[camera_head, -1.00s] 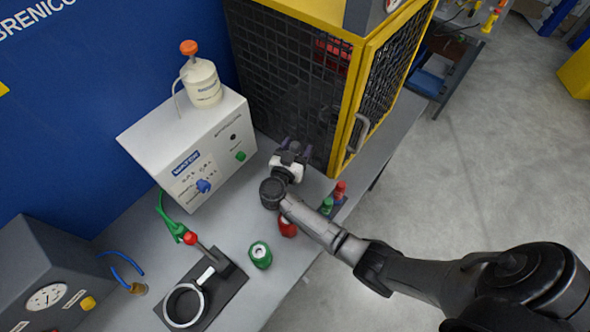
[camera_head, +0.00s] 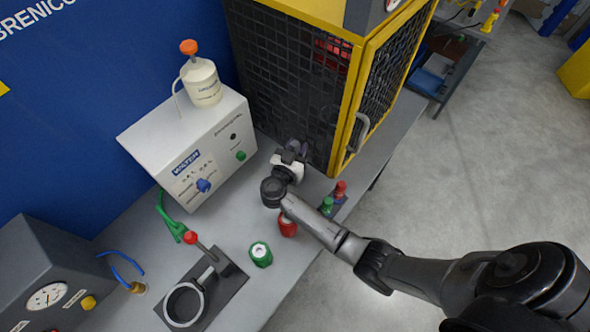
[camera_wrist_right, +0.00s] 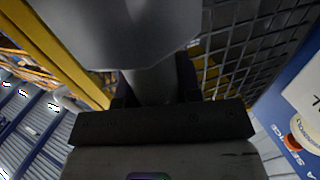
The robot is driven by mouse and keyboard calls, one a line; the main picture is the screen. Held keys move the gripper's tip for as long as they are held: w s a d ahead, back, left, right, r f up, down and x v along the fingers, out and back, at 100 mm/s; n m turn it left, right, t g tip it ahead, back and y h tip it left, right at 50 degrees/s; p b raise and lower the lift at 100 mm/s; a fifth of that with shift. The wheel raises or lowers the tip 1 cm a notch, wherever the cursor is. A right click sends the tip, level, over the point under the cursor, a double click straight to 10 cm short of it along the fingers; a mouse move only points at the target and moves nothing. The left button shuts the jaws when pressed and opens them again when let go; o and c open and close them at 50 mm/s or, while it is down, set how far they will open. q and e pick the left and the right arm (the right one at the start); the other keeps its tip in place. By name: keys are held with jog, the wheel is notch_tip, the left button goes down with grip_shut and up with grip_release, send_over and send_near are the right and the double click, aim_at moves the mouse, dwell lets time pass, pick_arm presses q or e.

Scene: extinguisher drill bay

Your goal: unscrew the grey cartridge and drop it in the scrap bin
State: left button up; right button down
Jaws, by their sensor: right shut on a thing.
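My right gripper (camera_head: 293,147) reaches over the bench, close to the front of the mesh cage and right of the white control box. In the right wrist view its dark fingers are shut around a smooth grey cylindrical part (camera_wrist_right: 152,85), which looks like the grey cartridge. A wider grey body (camera_wrist_right: 118,30) sits at its far end and fills the top of that view. In the head view the held part is hidden or too small to make out. I cannot tell whether it is still screwed into anything. No clearly marked scrap bin shows. My left gripper is out of view.
The yellow-framed mesh cage (camera_head: 345,90) stands close behind the gripper. The white control box (camera_head: 190,150) is to its left.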

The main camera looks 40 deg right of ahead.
dwell(0.3)
jog(key=shift+r, duration=0.15)
jog(key=shift+r, duration=0.1)
